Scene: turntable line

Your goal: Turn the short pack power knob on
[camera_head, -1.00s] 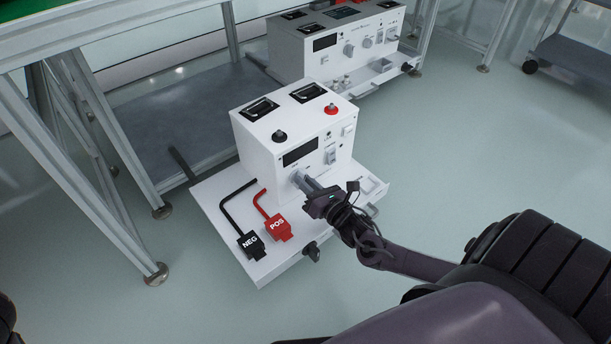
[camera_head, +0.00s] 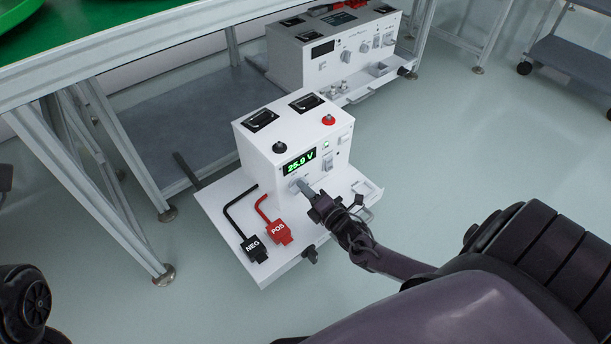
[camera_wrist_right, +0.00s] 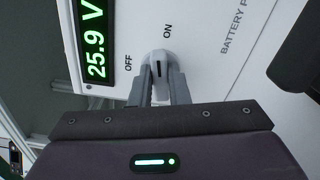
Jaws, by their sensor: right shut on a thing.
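The short pack (camera_head: 291,145) is a white box on a white tray-like base, in the middle of the head view. Its display (camera_head: 300,162) is lit green and reads 25.9 V. The power knob (camera_wrist_right: 161,66) is grey, with OFF and ON printed beside it in the right wrist view; its pointer mark is towards ON. My right gripper (camera_wrist_right: 164,88) is shut on the knob, one finger on each side. In the head view my right gripper (camera_head: 308,192) hides most of the knob. My left gripper is not in view; part of my left arm shows at the left edge.
Black NEG (camera_head: 254,247) and red POS (camera_head: 279,232) connectors lie on the base, left of my right gripper. A second, longer white unit (camera_head: 335,50) stands behind. A metal-legged table (camera_head: 150,55) is at the left. The floor at the right is open.

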